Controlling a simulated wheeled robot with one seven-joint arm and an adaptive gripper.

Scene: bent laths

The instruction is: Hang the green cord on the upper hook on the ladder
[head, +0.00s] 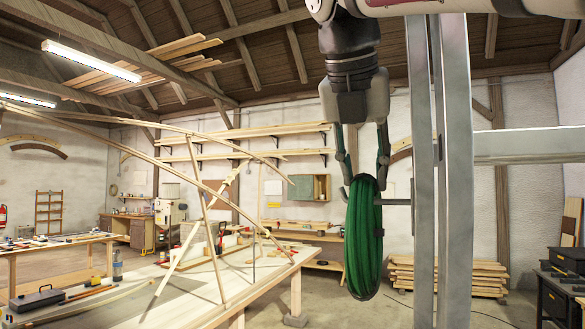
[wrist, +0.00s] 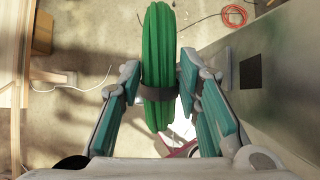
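The green cord (head: 363,240) is a thick coil seen nearly edge-on, hanging upright below my gripper (head: 365,172). My gripper is shut on its upper part, with one finger on each side. In the wrist view the cord (wrist: 158,45) lies between the teal-padded fingers (wrist: 158,85), and a dark band crosses it. The metal ladder (head: 457,170) stands just right of the cord. A thin grey hook (head: 398,202) reaches left from its rail to the coil's right edge, below the coil's top. The hook's tip is hidden, so I cannot tell whether it is inside the loop.
A workbench (head: 185,285) with bent laths (head: 205,225) stands at left. Stacked boards (head: 450,275) lie behind the ladder. A dark cabinet (head: 562,300) is at lower right. In the wrist view a red cable (wrist: 233,15) lies on the floor, beside a grey surface (wrist: 285,75).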

